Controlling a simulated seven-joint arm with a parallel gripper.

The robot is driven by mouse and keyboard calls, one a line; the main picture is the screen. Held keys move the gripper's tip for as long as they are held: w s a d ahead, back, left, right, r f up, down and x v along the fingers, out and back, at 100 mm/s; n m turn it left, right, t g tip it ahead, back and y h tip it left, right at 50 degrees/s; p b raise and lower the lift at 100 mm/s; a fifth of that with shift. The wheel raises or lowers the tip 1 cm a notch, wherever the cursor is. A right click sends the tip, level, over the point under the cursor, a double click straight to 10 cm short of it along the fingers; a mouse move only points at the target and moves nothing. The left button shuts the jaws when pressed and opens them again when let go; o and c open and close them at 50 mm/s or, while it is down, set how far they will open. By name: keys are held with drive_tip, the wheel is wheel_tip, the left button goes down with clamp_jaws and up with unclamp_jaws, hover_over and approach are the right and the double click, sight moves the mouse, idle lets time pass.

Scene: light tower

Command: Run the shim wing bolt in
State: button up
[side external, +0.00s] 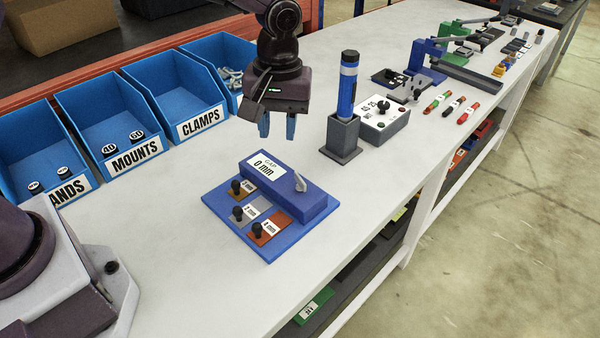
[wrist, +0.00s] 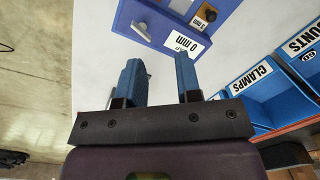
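The blue shim fixture (side external: 268,205) lies on the white bench, with a raised block labelled "GAP 0 mm" (side external: 265,167). A grey wing bolt (side external: 299,182) stands at the right end of the block; in the wrist view a grey piece like it (wrist: 141,28) shows on the block's side. Several shim plates with black knobs sit at the block's front, including an orange one (side external: 268,231) and a grey one (side external: 245,213). My gripper (side external: 278,126) hangs above and behind the block, fingers apart with nothing between them; the wrist view also shows the open blue fingers (wrist: 160,75).
Blue bins (side external: 182,92) labelled CLAMPS, MOUNTS and one partly hidden label line the back left. A blue cylinder (side external: 347,85) stands upright in a grey holder (side external: 343,138) right of my gripper. A grey control box (side external: 383,122) is beyond it. The bench left of the fixture is clear.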

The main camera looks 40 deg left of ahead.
sight(300, 177)
drive_tip(key=w+d+n, duration=0.1)
drive_tip(key=w+n, duration=0.3)
drive_tip(key=n, duration=0.1)
drive_tip(key=shift+n+t, duration=0.3)
drive_tip(key=shift+n, duration=0.5)
wheel_tip(300, 177, down, 13)
drive_tip(key=shift+s+d+r, duration=0.1)
drive_tip(key=shift+d+r, duration=0.05)
clamp_jaws()
